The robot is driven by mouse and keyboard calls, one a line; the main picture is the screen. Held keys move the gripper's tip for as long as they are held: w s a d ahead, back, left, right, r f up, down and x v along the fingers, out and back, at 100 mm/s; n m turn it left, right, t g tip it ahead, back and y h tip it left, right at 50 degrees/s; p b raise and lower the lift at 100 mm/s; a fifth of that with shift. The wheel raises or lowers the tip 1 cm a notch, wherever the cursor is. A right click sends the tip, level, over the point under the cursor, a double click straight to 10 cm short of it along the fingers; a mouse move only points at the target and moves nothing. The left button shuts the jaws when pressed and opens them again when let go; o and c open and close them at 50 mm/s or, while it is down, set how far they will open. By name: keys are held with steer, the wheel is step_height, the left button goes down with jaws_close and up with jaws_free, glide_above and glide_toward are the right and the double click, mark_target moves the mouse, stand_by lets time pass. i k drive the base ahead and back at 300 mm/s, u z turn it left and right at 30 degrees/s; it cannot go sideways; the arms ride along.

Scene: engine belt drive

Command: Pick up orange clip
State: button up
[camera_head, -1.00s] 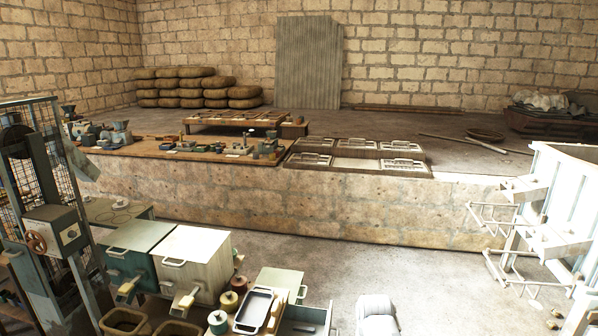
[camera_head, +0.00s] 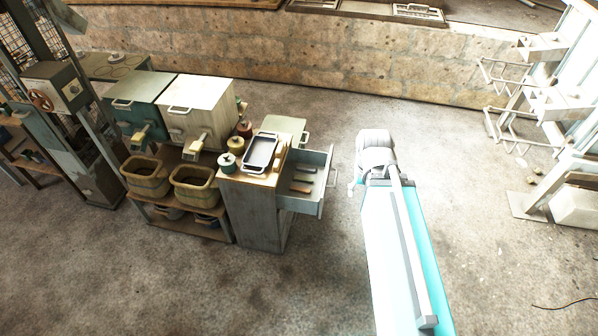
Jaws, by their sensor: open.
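I cannot make out an orange clip for certain. An open grey drawer (camera_head: 319,193) on the right side of a small cabinet (camera_head: 258,205) holds a few small items. One flat item (camera_head: 299,191) near its front looks orange-brown, too small to identify. My arm's pale blue and white links reach up from the bottom of the view, to the right of the drawer. The gripper itself cannot be made out.
A dark-rimmed tray (camera_head: 262,152) and several spools stand on the cabinet. To its left are two metal boxes (camera_head: 205,105) above wooden tubs (camera_head: 195,187). A white rack (camera_head: 560,105) stands at right. The floor in front is clear.

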mark_target(293, 188)
steer(key=z, duration=0.8)
steer(key=i, duration=2.25)
steer(key=u, duration=0.95)
